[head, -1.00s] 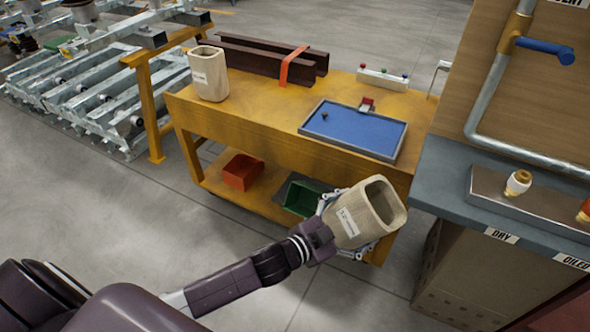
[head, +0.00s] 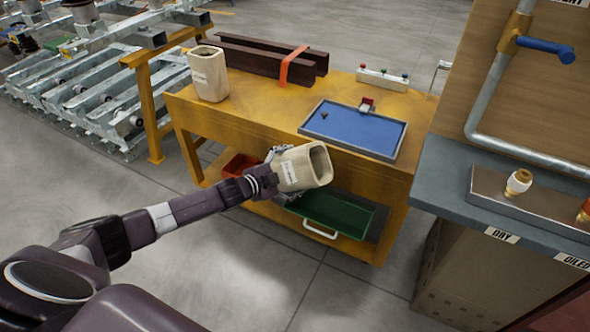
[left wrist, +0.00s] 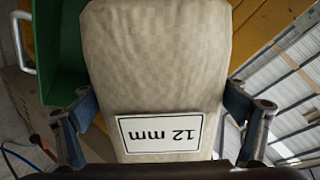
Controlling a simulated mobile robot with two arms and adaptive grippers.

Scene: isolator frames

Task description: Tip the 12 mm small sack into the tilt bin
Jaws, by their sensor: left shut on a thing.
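The small sack (head: 304,167) is beige with an open top and hangs tilted, its mouth facing right in the head view. In the left wrist view the sack (left wrist: 155,65) fills the middle, and its label reads "12 mm". My left gripper (head: 279,168) is shut on the sack, with a finger on each side of it. A green bin with a white handle (head: 340,212) sits on the lower shelf, below and to the right of the sack; its edge also shows in the left wrist view (left wrist: 60,60). The inside of the sack is mostly hidden. My right gripper is not in view.
A second beige sack (head: 209,74) stands upright on the orange bench (head: 250,110). A blue-lined tray (head: 355,130) lies on the bench to the right. A red bin (head: 240,165) is partly hidden behind my left arm. A grey counter (head: 440,170) stands at right.

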